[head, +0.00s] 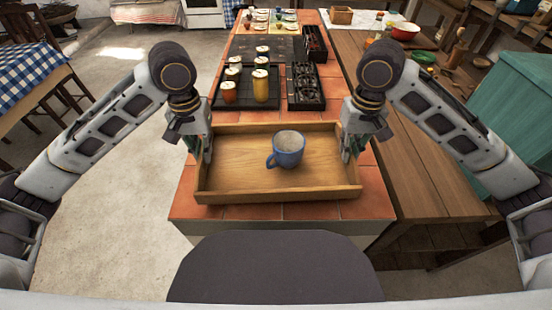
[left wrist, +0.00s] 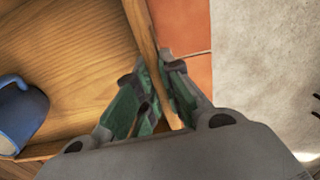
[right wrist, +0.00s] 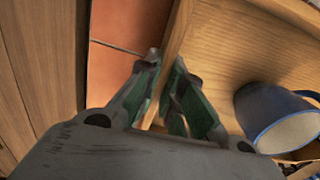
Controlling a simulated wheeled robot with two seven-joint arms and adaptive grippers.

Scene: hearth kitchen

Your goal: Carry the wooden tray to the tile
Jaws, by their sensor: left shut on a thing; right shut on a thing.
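The wooden tray (head: 240,178) is a shallow rectangular box at the near end of the tiled counter in the head view. A blue mug (head: 288,150) with a pale inside stands upright in it, right of the middle. My left gripper (head: 207,150) is shut on the tray's left wall, with one green-padded finger on each side of it in the left wrist view (left wrist: 155,95). My right gripper (head: 347,150) is shut on the right wall in the same way, seen in the right wrist view (right wrist: 172,95). I cannot tell whether the tray touches the tiles (head: 270,212).
Behind the tray stand a dark grid tray (head: 240,103) with several jars and a black rack (head: 306,95). A wooden bench (head: 430,190) adjoins on the right, with a red bowl (head: 404,32) farther back. Open floor (head: 130,190) lies on the left.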

